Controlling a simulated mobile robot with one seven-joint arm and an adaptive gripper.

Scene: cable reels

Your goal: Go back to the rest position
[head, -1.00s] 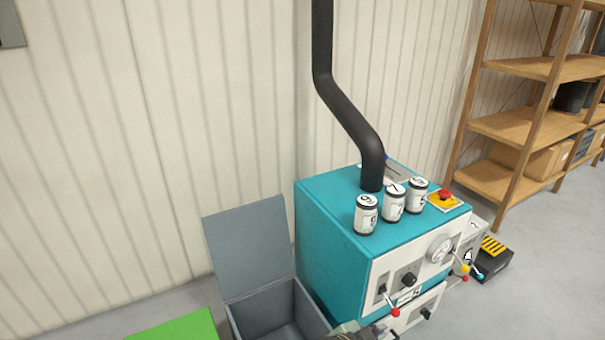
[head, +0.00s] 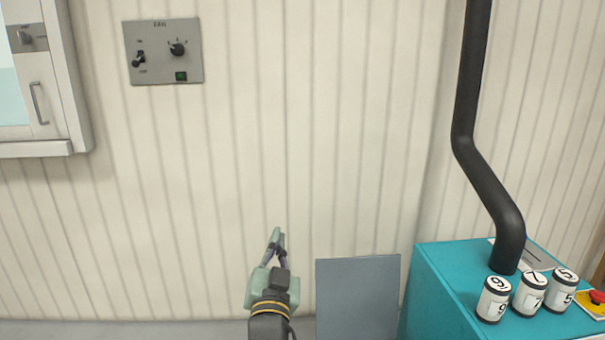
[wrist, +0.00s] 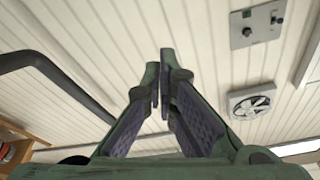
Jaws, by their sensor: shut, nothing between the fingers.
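My gripper (head: 277,240) shows at the bottom middle of the head view, raised in front of the white panelled wall (head: 230,190). Its fingers point upward and are together, with nothing between them. In the wrist view the gripper (wrist: 163,85) is also shut and empty, with the wall panels behind it. It touches nothing that I can see.
A teal machine (head: 440,300) with several numbered cans (head: 528,294) and a black pipe (head: 475,120) stands at right. A grey lid (head: 358,295) is upright beside it. A fan switch panel (head: 163,52) and a cabinet (head: 45,100) are on the wall. The wrist view shows a fan (wrist: 252,102).

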